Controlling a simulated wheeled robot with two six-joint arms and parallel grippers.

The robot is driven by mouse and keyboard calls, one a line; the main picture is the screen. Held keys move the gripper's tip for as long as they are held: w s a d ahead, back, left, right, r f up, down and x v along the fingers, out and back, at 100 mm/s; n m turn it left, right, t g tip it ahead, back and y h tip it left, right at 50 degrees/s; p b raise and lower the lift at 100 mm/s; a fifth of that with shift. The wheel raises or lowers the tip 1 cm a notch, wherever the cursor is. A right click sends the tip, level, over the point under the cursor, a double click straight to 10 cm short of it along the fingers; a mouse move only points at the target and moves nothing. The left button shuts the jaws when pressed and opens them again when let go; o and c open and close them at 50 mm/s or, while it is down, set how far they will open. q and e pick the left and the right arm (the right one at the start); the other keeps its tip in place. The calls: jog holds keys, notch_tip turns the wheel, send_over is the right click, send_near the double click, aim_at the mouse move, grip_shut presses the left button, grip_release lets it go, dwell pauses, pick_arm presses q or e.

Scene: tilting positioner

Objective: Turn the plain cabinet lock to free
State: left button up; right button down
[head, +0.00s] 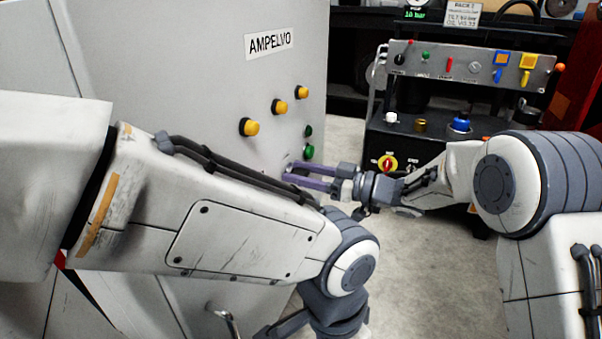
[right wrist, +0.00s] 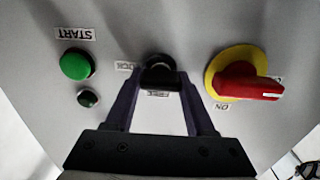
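The cabinet lock (right wrist: 159,76) is a small black knob on a grey panel in the right wrist view. Upside-down labels stand beside and below it, seemingly LOCK and FREE. My right gripper (right wrist: 160,88) has its purple fingers on either side of the knob. I cannot tell whether they touch it. In the head view my right gripper (head: 290,172) reaches the lower right of the cabinet front (head: 190,80), its fingers apart and the knob hardly visible. My left gripper (head: 290,326) is partly cut off at the bottom edge, its fingertips unclear.
A red switch on a yellow base (right wrist: 246,84) is right of the knob, and a green START button (right wrist: 77,65) is left. The cabinet carries yellow buttons (head: 281,107) and a metal handle (head: 228,320). A control bench (head: 470,65) stands behind. Floor between is clear.

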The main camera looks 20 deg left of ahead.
jog(key=shift+n, duration=0.3)
jog(key=shift+s+n, duration=0.1)
jog(key=shift+n, duration=1.6)
jog(key=n, duration=0.4)
jog(key=shift+s+f+n, duration=0.1)
jog(key=shift+f+n, duration=0.1)
jog(key=shift+n, duration=0.1)
jog(key=n+b, duration=0.3)
jog(key=n, duration=0.1)
jog(key=shift+f, duration=0.15)
jog(key=n+b, duration=0.3)
jog(key=n, duration=0.2)
jog(key=shift+n, duration=0.3)
jog(key=shift+c, duration=1.2)
grip_release()
